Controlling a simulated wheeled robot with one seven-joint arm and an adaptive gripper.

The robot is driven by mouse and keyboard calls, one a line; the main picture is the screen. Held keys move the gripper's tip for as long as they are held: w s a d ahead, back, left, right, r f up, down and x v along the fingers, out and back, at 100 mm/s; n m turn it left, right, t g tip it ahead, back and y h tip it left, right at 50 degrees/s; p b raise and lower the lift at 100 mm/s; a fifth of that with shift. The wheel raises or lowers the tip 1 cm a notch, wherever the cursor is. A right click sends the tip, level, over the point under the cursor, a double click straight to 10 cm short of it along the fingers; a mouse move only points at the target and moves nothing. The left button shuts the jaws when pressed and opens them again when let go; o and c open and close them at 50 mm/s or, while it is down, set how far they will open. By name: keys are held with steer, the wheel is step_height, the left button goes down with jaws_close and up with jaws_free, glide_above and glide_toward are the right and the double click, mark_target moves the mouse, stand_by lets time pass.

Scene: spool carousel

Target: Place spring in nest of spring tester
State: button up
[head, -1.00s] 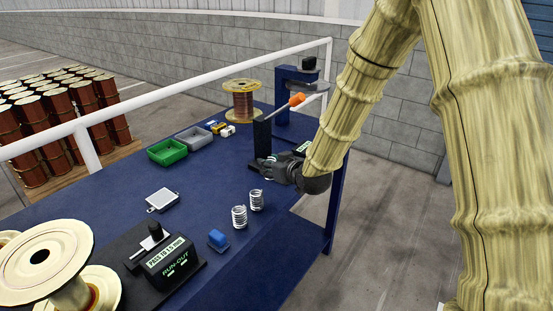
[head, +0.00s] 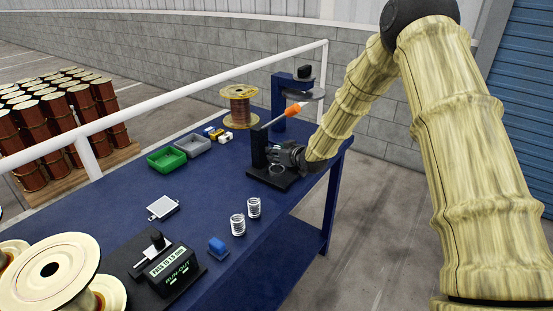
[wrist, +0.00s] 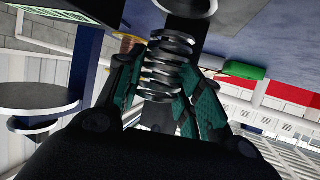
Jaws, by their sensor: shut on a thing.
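The spring tester is a black stand with a post (head: 258,150), a flat base (head: 262,173) and a lever with an orange handle (head: 293,110). My gripper (head: 275,156) is at the post, above the base. In the wrist view its dark green fingers (wrist: 163,85) are shut on the sides of a metal spring (wrist: 172,62). A grey round piece (wrist: 187,6) shows just beyond the spring's far end; I cannot tell whether they touch. In the head view a pale ring (head: 277,169) shows below the gripper; whether it is the nest or the spring is unclear.
Two more springs stand on the blue table, one nearer (head: 238,225) and one farther (head: 254,207).

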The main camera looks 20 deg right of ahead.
steer(key=shift+f+p, duration=0.75)
steer(key=shift+f, duration=1)
steer(key=shift+f, duration=0.1)
steer(key=o, duration=0.8)
steer(key=shift+b+v, duration=1.6)
steer(key=shift+v, duration=4.45)
